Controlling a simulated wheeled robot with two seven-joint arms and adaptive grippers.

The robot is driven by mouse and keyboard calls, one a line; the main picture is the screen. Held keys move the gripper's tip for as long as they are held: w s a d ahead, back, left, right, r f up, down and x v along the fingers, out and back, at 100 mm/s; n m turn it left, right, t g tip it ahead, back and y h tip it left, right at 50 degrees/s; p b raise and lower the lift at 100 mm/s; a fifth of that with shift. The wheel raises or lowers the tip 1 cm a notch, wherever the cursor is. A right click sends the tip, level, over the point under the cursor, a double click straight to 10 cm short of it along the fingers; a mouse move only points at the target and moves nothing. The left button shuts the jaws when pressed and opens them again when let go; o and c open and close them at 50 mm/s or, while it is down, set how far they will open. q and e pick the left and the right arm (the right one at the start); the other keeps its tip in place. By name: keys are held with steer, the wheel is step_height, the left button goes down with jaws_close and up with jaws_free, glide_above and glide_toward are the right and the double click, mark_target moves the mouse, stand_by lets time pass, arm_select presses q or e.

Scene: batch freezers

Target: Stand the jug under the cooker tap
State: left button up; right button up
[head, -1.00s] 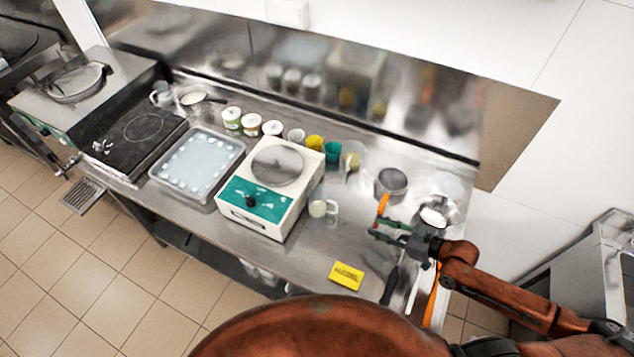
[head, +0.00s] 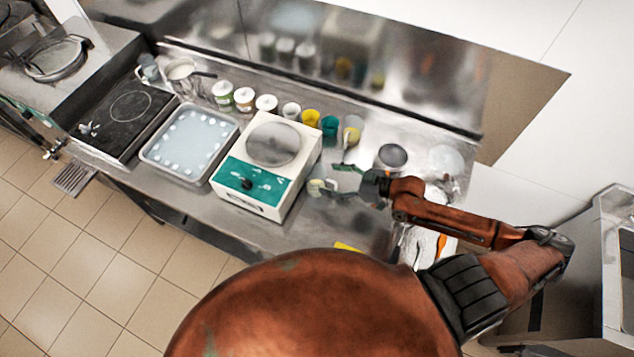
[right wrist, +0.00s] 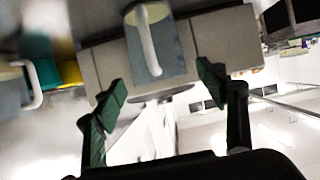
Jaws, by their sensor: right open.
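A clear jug (head: 316,188) with a handle stands on the steel counter, just right of the white and green machine. My right gripper (head: 340,180) is open around or just short of its handle side; I cannot tell if it touches. In the right wrist view the jug (right wrist: 172,50) shows ahead between the two green fingers (right wrist: 162,90), its pale handle pointing toward the gripper. The cooker (head: 95,75) with a round lid is at the far left. Its tap (head: 52,151) sticks out low at the front. My left gripper is not in view.
The white and green machine (head: 225,176), a tray (head: 150,157) and a black hob (head: 108,138) fill the counter toward the cooker. Tubs and cups (head: 266,103) line the back. Another jug (head: 352,133) stands behind my gripper. A floor grating (head: 73,178) lies near the tap.

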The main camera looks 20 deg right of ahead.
mark_target(319, 176)
steer(key=shift+o, duration=0.3)
steer(key=shift+w+a, duration=0.35)
steer(key=shift+w, duration=0.1)
steer(key=shift+r+p+x, duration=0.2)
steer(key=shift+p+x, duration=0.4)
steer(key=shift+x, duration=1.6)
steer(key=shift+f, duration=0.15)
steer(key=c, duration=0.6)
steer(key=shift+c, duration=1.3)
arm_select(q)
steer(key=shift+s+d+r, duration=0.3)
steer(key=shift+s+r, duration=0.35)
arm_select(e)
steer(key=c, duration=0.5)
